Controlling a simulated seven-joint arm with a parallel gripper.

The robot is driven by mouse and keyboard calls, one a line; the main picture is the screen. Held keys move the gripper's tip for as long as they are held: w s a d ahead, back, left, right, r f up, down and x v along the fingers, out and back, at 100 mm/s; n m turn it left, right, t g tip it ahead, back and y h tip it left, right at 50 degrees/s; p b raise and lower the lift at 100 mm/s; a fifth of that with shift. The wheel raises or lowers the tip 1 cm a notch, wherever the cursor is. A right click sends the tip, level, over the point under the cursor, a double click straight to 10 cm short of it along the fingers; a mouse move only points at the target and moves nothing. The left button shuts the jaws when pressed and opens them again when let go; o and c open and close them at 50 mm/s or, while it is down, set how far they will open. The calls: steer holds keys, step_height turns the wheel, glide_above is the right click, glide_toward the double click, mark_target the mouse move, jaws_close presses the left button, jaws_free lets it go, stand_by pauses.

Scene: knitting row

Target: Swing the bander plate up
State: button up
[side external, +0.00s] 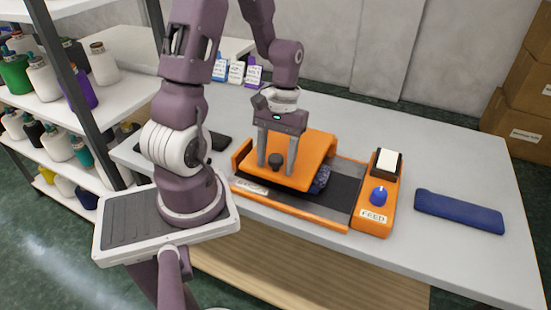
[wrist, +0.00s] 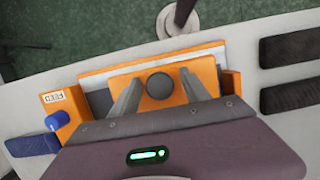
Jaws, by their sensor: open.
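The bander plate (side external: 303,147) is an orange slab on the orange banding machine, tilted over the dark bed (side external: 342,190). A dark round knob (side external: 275,161) sits near its front edge. A dark blue patterned bundle (side external: 320,180) shows partly under the plate's right side. My gripper (side external: 276,168) points down with its fingers apart, one on each side of the knob. In the wrist view the knob (wrist: 160,86) lies between the two open fingers (wrist: 162,95), with gaps on both sides. I cannot tell whether the fingertips touch the plate.
The machine's right end has a blue dial (side external: 378,194), a FEED label and a white pad (side external: 387,161). A folded blue cloth (side external: 459,211) lies to the right on the grey table (side external: 440,160). Small cards (side external: 236,72) stand at the back. Shelves with bottles are at left.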

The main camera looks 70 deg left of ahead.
steer(key=c, duration=0.6)
steer(key=shift+w+a+r, duration=0.15)
steer(key=shift+r, duration=0.35)
steer(key=c, duration=0.5)
steer(key=shift+w+a+r+g+h, duration=0.1)
steer(key=shift+r+g+h, duration=0.2)
steer(key=shift+r, duration=0.2)
steer(key=shift+w+a+r+g+h, duration=0.1)
steer(key=shift+r+g+h, duration=0.2)
steer(key=shift+r, duration=0.15)
steer(key=shift+w+a+r+g+h, duration=0.15)
steer(key=shift+w+a+r, duration=0.05)
steer(key=shift+r, duration=0.3)
steer(key=shift+w+a+r+g+h, duration=0.15)
steer(key=shift+r+g+h, duration=0.05)
steer(key=shift+r, duration=0.35)
steer(key=shift+w+a+r+g+h, duration=0.15)
steer(key=shift+w+a+r, duration=0.05)
steer(key=shift+r, duration=0.3)
steer(key=shift+w+a+r+g+h, duration=0.3)
steer(key=shift+w+a+r, duration=0.05)
steer(key=shift+r, duration=0.35)
steer(key=shift+w+a+r+g+h, duration=0.3)
steer(key=shift+w+a+r, duration=0.05)
steer(key=shift+r, duration=0.3)
